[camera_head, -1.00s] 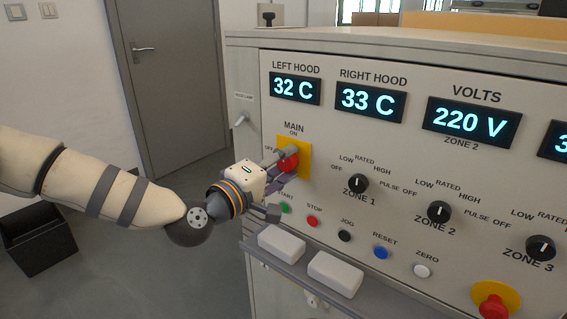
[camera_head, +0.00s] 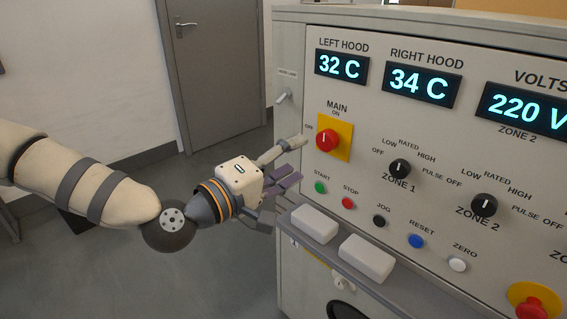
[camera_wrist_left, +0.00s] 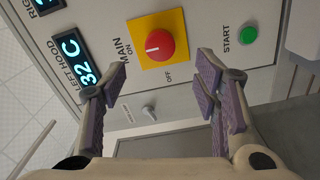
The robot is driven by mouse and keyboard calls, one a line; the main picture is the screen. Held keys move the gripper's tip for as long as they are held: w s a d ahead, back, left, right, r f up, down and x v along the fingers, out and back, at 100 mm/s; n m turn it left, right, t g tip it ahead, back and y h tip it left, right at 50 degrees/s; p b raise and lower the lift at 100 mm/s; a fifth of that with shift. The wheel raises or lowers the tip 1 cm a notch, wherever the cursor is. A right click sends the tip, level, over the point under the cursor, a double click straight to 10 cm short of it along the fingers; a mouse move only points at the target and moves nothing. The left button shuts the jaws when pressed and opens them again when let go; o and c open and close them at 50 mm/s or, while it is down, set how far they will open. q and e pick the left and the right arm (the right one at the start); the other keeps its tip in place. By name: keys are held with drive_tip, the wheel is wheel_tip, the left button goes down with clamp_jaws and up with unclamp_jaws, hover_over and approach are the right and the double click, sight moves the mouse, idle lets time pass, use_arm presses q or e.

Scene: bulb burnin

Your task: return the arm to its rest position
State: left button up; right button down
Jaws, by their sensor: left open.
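My left gripper (camera_head: 288,168) is open and empty, with purple finger pads. It stands in front of the left part of the control panel (camera_head: 345,270), apart from the red MAIN knob (camera_head: 327,140) on its yellow plate. In the left wrist view the open fingers (camera_wrist_left: 155,95) frame the area below that knob (camera_wrist_left: 160,45), with nothing between them. The knob's white mark points up toward ON in the head view. My left arm reaches in from the left edge. My right gripper is not in view.
A ledge with two white blocks (camera_head: 314,223) (camera_head: 367,258) juts out below the buttons. The green START button (camera_head: 320,187) and black ZONE 1 knob (camera_head: 400,168) are near. A small lever (camera_head: 284,97) sits on the cabinet's left side. Open floor lies left, before a grey door (camera_head: 212,70).

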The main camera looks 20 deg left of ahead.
use_arm(q)
drive_tip(key=v, duration=0.2)
drive_tip(key=shift+s, duration=0.25)
drive_tip(key=s+d+f+m+g+p, duration=0.15)
drive_tip(key=s+d+f+g, duration=0.3)
drive_tip(key=s+f, duration=0.5)
drive_tip(key=s+d+f+m+g+p, duration=0.1)
drive_tip(key=s+d+f+m+g, duration=0.35)
drive_tip(key=f, duration=0.75)
drive_tip(key=s+a+f+m+g+y, duration=0.1)
drive_tip(key=s+a+f+g+y, duration=0.1)
drive_tip(key=s, duration=0.7)
drive_tip(key=s+a+f+m+g+y+p, duration=0.1)
drive_tip(key=s+a+f+m+g+y, duration=0.1)
drive_tip(key=s+a+g, duration=0.3)
drive_tip(key=s+a+f+m+g+y, duration=0.1)
drive_tip(key=s+a+f+g+y, duration=0.1)
drive_tip(key=s, duration=1.1)
wheel_tip(320, 180, down, 3)
drive_tip(key=shift+s+a+r+m+g, duration=0.2)
drive_tip(key=shift+a+m+g, duration=0.2)
drive_tip(key=shift+a+g, duration=0.4)
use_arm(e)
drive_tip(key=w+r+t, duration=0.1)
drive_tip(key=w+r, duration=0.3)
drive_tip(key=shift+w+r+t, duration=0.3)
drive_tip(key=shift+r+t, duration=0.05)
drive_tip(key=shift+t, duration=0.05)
